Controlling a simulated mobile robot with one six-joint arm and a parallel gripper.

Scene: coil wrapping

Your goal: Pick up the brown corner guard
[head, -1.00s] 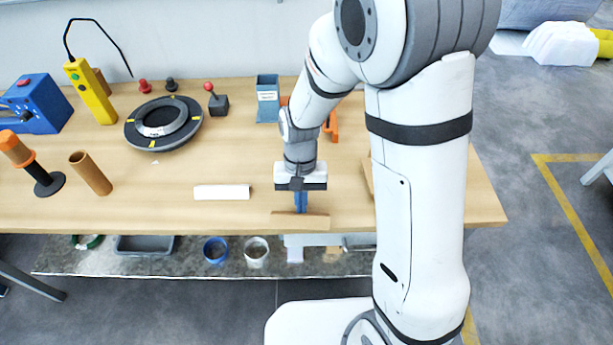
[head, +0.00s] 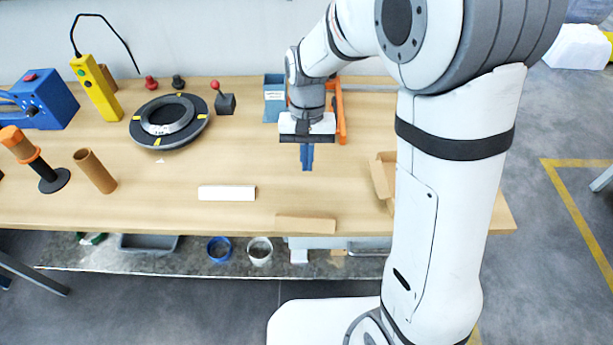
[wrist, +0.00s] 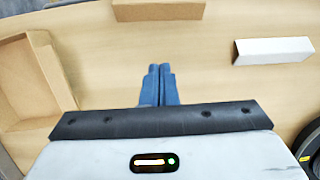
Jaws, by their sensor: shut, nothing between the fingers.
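The brown corner guard (head: 305,223) lies flat along the front edge of the table, long side parallel to that edge. In the wrist view the brown guard (wrist: 158,11) shows at the top, cut off by the frame edge. My gripper (head: 307,168) has blue fingers that are shut and empty. They point down behind the brown guard, apart from it. In the wrist view my gripper (wrist: 158,67) also shows its fingers together with a clear gap to the guard. A white strip (head: 227,193), like a second guard, lies to the left.
An open cardboard box (head: 383,178) stands right of my gripper, partly behind my arm. A blue-grey holder (head: 274,100) and an orange frame (head: 341,115) stand behind. A brown tube (head: 95,171) and black ring (head: 170,122) are left.

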